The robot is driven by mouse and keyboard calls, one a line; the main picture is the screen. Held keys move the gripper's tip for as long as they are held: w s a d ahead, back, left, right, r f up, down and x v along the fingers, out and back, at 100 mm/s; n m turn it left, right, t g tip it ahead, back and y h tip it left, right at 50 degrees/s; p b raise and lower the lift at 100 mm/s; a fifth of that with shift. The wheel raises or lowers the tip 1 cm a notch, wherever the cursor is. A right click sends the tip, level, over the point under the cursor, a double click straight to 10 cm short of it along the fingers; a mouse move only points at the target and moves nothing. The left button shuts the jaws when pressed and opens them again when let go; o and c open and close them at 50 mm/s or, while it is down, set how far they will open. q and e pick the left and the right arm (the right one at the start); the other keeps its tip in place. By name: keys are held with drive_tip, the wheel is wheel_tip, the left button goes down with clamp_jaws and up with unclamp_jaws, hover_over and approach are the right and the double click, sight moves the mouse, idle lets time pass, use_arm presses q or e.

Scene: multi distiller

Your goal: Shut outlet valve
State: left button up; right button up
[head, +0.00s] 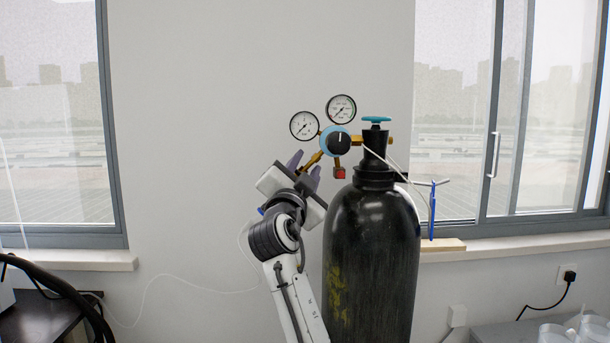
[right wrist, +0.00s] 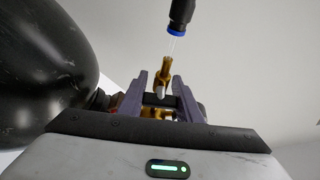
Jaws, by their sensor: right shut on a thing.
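The gas regulator (head: 335,140) has two round gauges, a blue body and a black knob, and is fixed to the top of a black gas cylinder (head: 372,250). A brass outlet valve (head: 313,159) slants down to the left from it. My right gripper (head: 306,169) is at this valve. In the right wrist view, its two purple fingers (right wrist: 161,98) are shut on the valve, with a dark part between them and the brass outlet (right wrist: 165,70) rising beyond. The exact angle of the valve's handle is hard to tell. My left gripper is not in view.
A teal hand valve (head: 376,119) tops the cylinder, and a red part (head: 339,173) hangs under the regulator. The cylinder stands close to the right of my arm. A black hose fitting with a blue ring (right wrist: 178,30) is near the outlet. Free wall lies left.

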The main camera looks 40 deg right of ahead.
drive_tip(key=shift+f+m+b, duration=0.25)
drive_tip(key=shift+m+b, duration=0.05)
drive_tip(key=shift+r, duration=0.15)
drive_tip(key=o, duration=1)
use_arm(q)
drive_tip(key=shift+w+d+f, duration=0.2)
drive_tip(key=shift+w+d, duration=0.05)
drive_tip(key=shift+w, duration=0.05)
use_arm(e)
drive_tip(key=shift+o, duration=0.2)
drive_tip(key=shift+s+a, duration=0.1)
drive_tip(key=shift+a, duration=0.05)
use_arm(q)
drive_tip(key=b, duration=0.1)
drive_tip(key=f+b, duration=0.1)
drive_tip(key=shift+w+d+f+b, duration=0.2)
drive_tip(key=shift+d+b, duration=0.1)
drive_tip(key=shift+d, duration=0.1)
use_arm(e)
drive_tip(key=v, duration=1)
